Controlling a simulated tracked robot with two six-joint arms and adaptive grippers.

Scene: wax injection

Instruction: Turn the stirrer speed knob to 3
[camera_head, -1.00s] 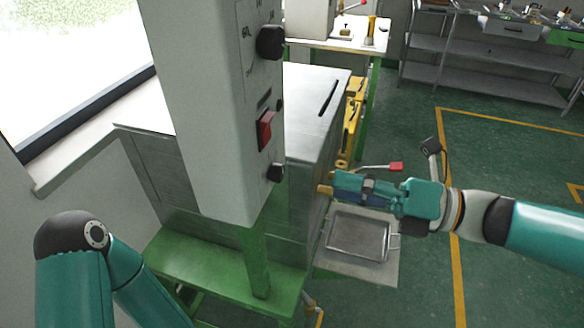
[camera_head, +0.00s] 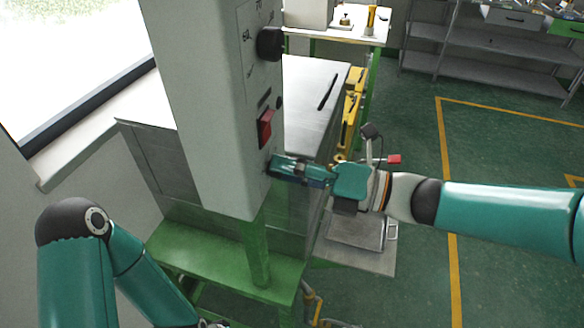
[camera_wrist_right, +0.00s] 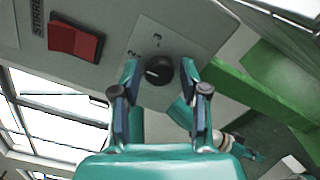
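The stirrer speed knob (camera_wrist_right: 158,70) is small, round and black with a pale pointer line. It sits on the grey control panel (camera_head: 243,100) below the red stirrer switch (camera_head: 264,127). The red switch (camera_wrist_right: 75,38) also shows in the right wrist view. My right gripper (camera_head: 275,167) is at the panel and hides the knob in the head view. In the right wrist view, my right gripper (camera_wrist_right: 160,80) is open, with one finger on each side of the knob. I cannot tell whether they touch it. A printed 3 stands above the knob. My left gripper is too small and partly hidden to read.
A larger black knob (camera_head: 270,43) sits higher on the panel. A metal tank (camera_head: 310,90) and green frame (camera_head: 190,258) stand around the column. A metal tray (camera_head: 357,232) lies to the right. The green floor (camera_head: 500,160) at the right is open.

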